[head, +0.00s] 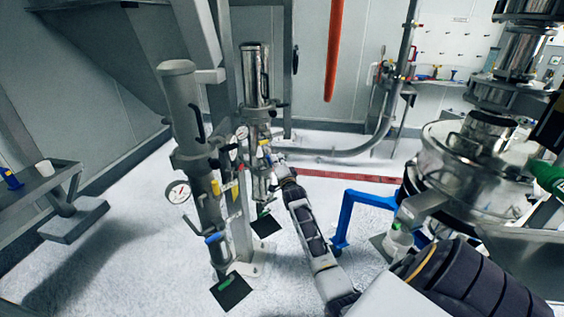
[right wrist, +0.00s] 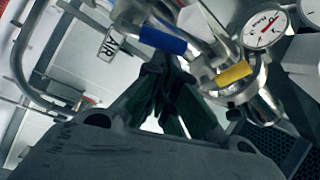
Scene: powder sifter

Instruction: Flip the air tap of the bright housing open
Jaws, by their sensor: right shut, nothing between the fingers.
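The bright housing (head: 256,75) is a shiny upright steel cylinder left of centre in the head view, behind a duller grey housing (head: 181,95). My right gripper (head: 274,158) is at the fittings below the bright housing. In the right wrist view its fingers (right wrist: 172,66) are shut with nothing between them. A blue handle (right wrist: 163,39) lies just beyond the fingertips, and a yellow handle (right wrist: 235,74) is to their right on a steel pipe. I cannot tell whether the fingers touch the blue handle, nor which handle is the air tap. My left gripper is not in view.
A round gauge (right wrist: 264,30) sits beside the yellow handle. The dull housing carries a gauge (head: 178,192) and a blue handle (head: 215,238). A blue frame (head: 345,215) and a large steel sifter (head: 470,165) stand to the right.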

